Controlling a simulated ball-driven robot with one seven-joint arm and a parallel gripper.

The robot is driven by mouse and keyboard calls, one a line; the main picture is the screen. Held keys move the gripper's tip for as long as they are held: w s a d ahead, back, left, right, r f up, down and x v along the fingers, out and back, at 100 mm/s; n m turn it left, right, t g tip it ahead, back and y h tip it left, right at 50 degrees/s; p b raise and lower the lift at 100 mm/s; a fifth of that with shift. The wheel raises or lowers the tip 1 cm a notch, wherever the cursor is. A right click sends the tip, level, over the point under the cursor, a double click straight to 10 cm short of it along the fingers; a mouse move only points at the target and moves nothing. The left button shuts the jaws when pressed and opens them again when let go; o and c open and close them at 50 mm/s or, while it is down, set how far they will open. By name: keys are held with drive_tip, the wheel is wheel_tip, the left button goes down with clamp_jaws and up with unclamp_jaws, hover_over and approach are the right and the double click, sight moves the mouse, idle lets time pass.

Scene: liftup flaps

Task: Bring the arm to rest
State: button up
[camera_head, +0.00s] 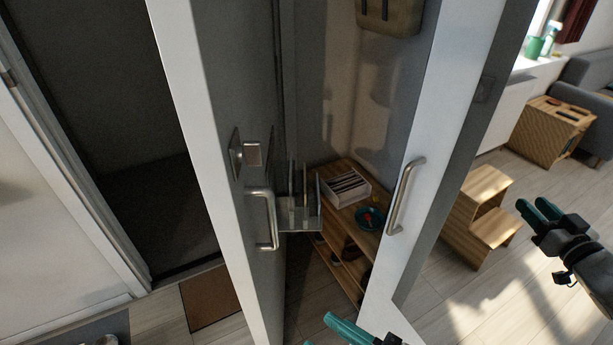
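My gripper (531,203) is at the right, with two teal fingers pointing up and left and a dark wrist running off the right edge. A small gap shows between the fingers and nothing is held there. It is over the floor, right of the white door. A second teal-fingered end shows at the bottom middle, cut off by the frame, its two fingertips apart. I cannot tell whether it is a reflection.
A door with a metal handle (263,220) stands at centre left, and a white door with another handle (405,195) right of it. Between them is a wooden shelf (338,175). A wooden step stool (480,213) and a crate (550,128) stand at the right. Sunlit floor there is partly clear.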

drive_tip(key=s+d+f+m+g+h, duration=0.1)
drive_tip(key=d+f+m+g+h, duration=0.2)
drive_tip(key=d+f, duration=0.4)
drive_tip(key=s+d+f+m+g+h, duration=0.1)
drive_tip(key=s+d+f+m+h, duration=0.1)
drive_tip(key=d+f+h, duration=0.5)
drive_tip(key=s+d+f+m+g+h, duration=0.3)
drive_tip(key=s+d+f+m+g, duration=0.2)
drive_tip(key=s+d+f, duration=0.2)
drive_tip(key=s+d, duration=0.2)
drive_tip(key=s, duration=0.1)
drive_tip(key=shift+d+f+m+g+h, duration=0.2)
drive_tip(key=shift+d+m+g+h, duration=0.1)
drive_tip(key=shift+d+m+h, duration=0.1)
drive_tip(key=shift+w+a, duration=0.1)
